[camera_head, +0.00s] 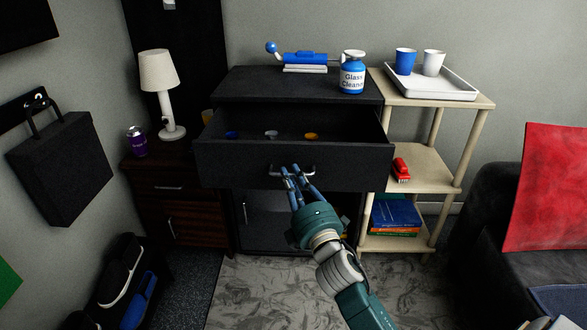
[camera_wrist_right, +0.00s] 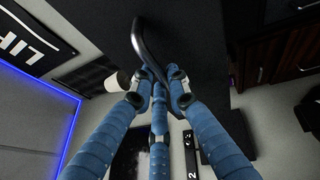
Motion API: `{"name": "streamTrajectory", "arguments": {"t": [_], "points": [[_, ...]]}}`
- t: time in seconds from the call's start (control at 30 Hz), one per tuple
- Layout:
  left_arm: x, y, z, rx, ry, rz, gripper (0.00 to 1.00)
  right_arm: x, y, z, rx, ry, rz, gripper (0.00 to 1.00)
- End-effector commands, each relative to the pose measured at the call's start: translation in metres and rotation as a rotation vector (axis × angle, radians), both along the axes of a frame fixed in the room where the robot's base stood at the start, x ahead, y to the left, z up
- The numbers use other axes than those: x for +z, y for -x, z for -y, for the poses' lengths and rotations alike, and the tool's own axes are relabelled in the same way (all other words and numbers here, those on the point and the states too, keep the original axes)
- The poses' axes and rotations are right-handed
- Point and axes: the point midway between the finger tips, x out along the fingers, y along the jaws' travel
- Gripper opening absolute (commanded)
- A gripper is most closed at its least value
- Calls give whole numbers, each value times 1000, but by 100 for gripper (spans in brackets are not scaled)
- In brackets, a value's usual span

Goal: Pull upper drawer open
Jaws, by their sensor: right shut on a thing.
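The upper drawer (camera_head: 235,163) of the black cabinet (camera_head: 270,85) is pulled out toward me in the head view. Its inside shows several small items, among them a blue one, a pale one and an orange one. The drawer handle (camera_head: 315,168) is a metal bar on the front; it also shows in the right wrist view as a dark curved bar (camera_wrist_right: 142,45). My right gripper (camera_head: 291,172) is at the handle, with its blue fingers (camera_wrist_right: 160,82) closed around it. My left gripper is in neither view.
A glass cleaner bottle (camera_head: 352,76) and a blue object (camera_head: 305,57) stand on the cabinet top. A shelf (camera_head: 425,167) with a tray (camera_head: 447,85) is at right. A lamp (camera_head: 160,75) and a can (camera_head: 137,140) stand at left. A sofa (camera_head: 495,225) is far right.

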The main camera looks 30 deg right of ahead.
Motion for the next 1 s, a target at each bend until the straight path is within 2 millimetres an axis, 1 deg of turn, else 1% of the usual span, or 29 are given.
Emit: {"name": "streamTrajectory", "arguments": {"t": [0.03, 0.2, 0.4, 0.6, 0.93, 0.97, 1.0], "points": [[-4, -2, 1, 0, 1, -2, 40, 1, 8, -3, -4, -1, -2, 0], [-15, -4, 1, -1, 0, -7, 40, 1, 30, -16, -4, -1, -2, 0], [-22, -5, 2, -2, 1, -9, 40, 0, 46, -27, -4, 0, -1, 0], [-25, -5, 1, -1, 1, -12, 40, 1, 52, -30, -4, 2, 1, 0], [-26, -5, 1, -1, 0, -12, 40, 1, 52, -30, -3, 3, 1, 0], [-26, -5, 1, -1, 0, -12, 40, 1, 52, -30, -3, 3, 1, 21], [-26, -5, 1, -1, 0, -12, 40, 1, 52, -30, -3, 3, 1, 29]]}}
